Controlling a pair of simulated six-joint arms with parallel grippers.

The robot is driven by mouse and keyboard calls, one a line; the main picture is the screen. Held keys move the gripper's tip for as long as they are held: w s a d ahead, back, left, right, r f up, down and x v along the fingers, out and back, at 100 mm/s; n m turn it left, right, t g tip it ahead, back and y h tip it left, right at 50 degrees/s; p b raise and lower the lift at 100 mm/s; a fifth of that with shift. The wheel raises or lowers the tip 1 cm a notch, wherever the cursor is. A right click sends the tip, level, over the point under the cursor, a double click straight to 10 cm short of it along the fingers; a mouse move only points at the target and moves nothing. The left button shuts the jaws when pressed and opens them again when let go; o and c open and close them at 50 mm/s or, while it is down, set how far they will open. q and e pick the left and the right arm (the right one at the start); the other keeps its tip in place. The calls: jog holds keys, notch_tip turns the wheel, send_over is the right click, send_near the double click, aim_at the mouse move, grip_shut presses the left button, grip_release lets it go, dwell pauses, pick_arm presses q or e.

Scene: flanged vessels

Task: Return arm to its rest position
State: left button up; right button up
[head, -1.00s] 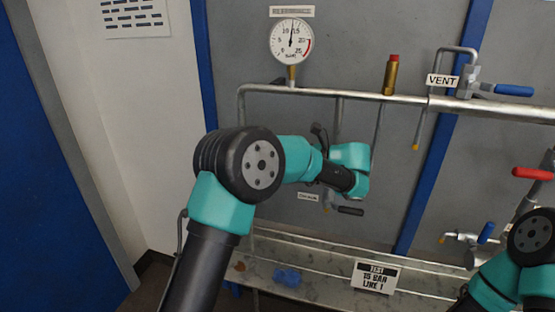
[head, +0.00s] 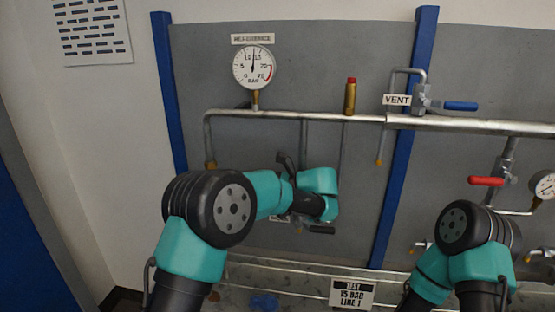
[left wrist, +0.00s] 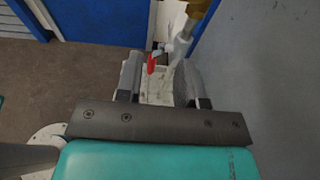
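My left arm (head: 210,210) reaches from the lower left toward the grey panel, its wrist in front of a small valve with a dark handle (head: 320,230). The left gripper's fingertips are hidden or unclear in the head view. In the left wrist view my left gripper (left wrist: 158,80) has its two fingers apart, with no held object visible between them. A red handle (left wrist: 151,64) and pale fitting show beyond the fingers. My right arm (head: 465,235) is bent at the lower right; its gripper is out of view.
A pipe (head: 275,115) crosses the panel, carrying a pressure gauge (head: 253,67), a brass fitting (head: 350,97) and a blue-handled vent valve (head: 460,106). A red-handled valve (head: 486,181) is above the right arm. A TEST 15 BAR LINE 1 sign (head: 351,293) stands below.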

pick_arm(q)
jog(key=s+a+f+n+g+h, duration=0.1)
jog(key=s+a+f+g+h, duration=0.2)
jog(key=f, duration=1)
jog(key=s+a+f+h, duration=0.2)
jog(key=a+f+h, duration=0.25)
jog(key=f, duration=0.85)
jog(key=s+a+f+n+g+h, duration=0.2)
jog(key=s+f+n+h, duration=0.8)
jog(key=s+f, duration=0.7)
jog(key=s+a+f+n+t+h, duration=0.1)
jog(key=s+a+f+n+t, duration=0.2)
jog(key=s+n, duration=0.7)
jog(key=shift+s+a+n+t+h, duration=0.3)
jog(key=shift+a+t+h, duration=0.1)
jog(key=shift+a, duration=0.55)
jog(key=shift+w+f, duration=0.1)
